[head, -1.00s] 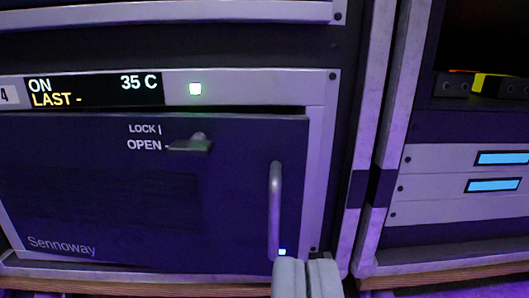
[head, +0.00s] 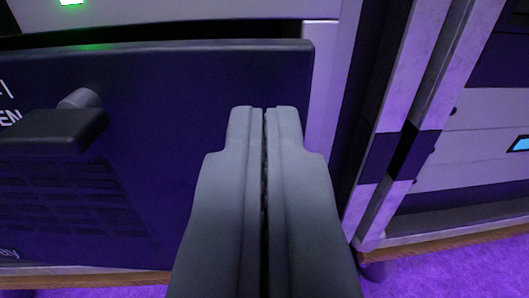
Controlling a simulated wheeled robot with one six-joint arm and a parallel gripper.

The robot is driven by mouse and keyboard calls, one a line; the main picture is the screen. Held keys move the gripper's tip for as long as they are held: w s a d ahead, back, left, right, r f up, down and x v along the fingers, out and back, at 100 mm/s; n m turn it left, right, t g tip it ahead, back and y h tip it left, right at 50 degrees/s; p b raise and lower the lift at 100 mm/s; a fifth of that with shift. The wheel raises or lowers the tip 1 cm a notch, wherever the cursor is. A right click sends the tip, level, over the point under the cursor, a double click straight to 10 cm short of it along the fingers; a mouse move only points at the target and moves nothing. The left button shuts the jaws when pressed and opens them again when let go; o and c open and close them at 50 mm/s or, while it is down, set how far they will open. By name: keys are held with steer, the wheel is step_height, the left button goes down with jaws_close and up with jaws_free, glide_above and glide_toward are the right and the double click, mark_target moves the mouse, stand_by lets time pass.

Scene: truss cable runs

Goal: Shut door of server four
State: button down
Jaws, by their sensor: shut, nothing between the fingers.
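The dark door (head: 200,90) of the server fills the left and middle of the view. A narrow dark gap runs along its top edge below the pale frame. The lock lever (head: 55,128) sticks out at the left, lying sideways beside the partly cut-off "OPEN" label. My gripper (head: 264,112) is shut and empty, its fingertips in front of the right part of the door. The gripper hides the upright door handle. I cannot tell whether the fingertips touch the door.
A green light (head: 70,2) glows at the top left. Pale rack posts (head: 400,110) stand right of the door, with another rack (head: 470,150) beyond them. Purple floor (head: 440,268) shows at the lower right.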

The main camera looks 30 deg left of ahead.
mark_target(270, 92)
steer(key=shift+x, duration=0.85)
steer(key=x, duration=0.4)
steer(key=shift+w+a, duration=0.15)
steer(key=shift+w, duration=0.25)
steer(key=shift+r, duration=0.1)
